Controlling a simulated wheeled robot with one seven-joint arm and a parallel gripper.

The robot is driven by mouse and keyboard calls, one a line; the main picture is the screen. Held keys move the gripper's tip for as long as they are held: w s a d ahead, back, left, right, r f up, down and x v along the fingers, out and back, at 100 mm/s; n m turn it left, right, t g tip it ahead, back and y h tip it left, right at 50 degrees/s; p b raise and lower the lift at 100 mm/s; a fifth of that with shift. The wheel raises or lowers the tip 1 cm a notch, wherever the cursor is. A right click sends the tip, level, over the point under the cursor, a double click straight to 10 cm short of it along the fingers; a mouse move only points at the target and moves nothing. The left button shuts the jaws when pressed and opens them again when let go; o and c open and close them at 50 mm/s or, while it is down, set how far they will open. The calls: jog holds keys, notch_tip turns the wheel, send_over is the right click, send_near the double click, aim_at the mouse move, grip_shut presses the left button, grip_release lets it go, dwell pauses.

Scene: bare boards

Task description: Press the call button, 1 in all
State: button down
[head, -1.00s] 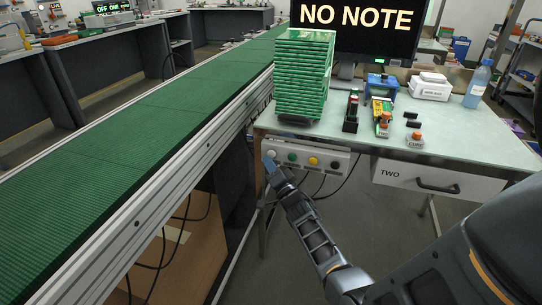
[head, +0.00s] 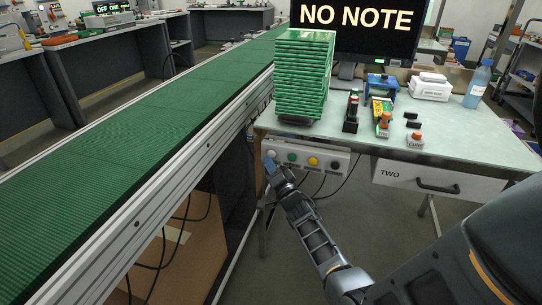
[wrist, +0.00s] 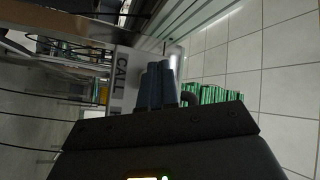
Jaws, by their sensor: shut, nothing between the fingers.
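A white button panel (head: 323,163) hangs under the front edge of the table, with a row of round buttons. A pale button (head: 271,154) is at its left end, then a green, a yellow and a dark one. In the wrist view a plate lettered "CALL" (wrist: 121,72) shows beside my fingers. My gripper (head: 270,166) is shut and empty, its tips at the left end of the panel, just below the pale button. The shut fingers also show in the wrist view (wrist: 160,84). I cannot tell whether they touch the button, as they hide the contact point.
A green conveyor (head: 120,145) runs along the left. The table (head: 465,130) carries a stack of green cases (head: 303,75), small tools and a bottle (head: 477,84). A drawer marked "TWO" (head: 400,177) is right of the panel. Cables hang below the panel.

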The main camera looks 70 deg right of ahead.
jog(key=shift+d, duration=0.2)
dwell(0.6)
jog(key=shift+d, duration=0.2)
jog(key=shift+d, duration=0.45)
dwell(0.7)
jog(key=shift+a, duration=0.85)
jog(key=shift+a, duration=0.1)
jog(key=shift+s+a+p, duration=0.2)
jog(key=shift+a+p, duration=0.25)
jog(key=shift+a, duration=1.95)
